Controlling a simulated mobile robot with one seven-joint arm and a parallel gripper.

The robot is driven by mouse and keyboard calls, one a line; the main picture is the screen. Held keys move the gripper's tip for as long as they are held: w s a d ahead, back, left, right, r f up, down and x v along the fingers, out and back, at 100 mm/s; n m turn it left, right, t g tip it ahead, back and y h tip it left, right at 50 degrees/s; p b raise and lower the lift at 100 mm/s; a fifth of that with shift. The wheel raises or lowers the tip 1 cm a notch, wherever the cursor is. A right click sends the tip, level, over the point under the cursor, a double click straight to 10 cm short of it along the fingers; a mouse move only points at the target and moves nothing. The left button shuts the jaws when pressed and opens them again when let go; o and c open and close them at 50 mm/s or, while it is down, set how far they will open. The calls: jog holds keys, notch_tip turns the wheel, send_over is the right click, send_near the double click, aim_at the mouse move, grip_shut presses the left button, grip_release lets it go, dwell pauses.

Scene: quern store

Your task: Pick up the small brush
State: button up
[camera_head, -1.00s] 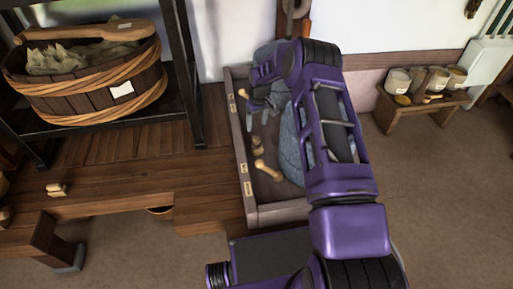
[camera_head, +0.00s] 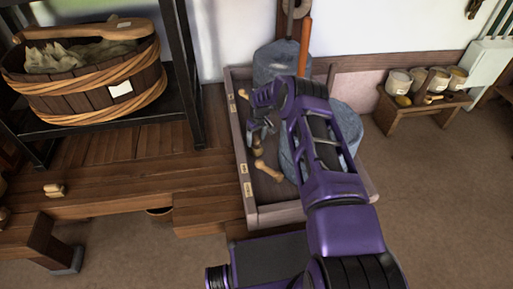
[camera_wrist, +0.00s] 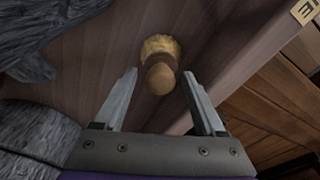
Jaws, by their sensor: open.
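A small brush (camera_wrist: 160,62) with a rounded wooden handle and pale yellow bristles is in the wooden tray. In the wrist view it lies at and just beyond the gap between my fingertips. My gripper (camera_wrist: 160,78) is open, with one finger on each side of the handle end, and holds nothing. In the head view my gripper (camera_head: 257,132) is inside the tray near its left wall, above the brush (camera_head: 257,151), which it partly hides. Whether the fingers touch the brush cannot be told.
A dark shelf with a wooden tub (camera_head: 75,98) stands at left. A small bench with cups (camera_head: 425,101) is at right.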

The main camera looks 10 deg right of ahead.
grip_shut()
dwell(0.5)
notch_tip(320, 180, up, 10)
jog(key=shift+r+p, duration=0.1)
jog(key=shift+p, duration=0.6)
jog(key=c, duration=0.6)
grip_release()
grip_shut()
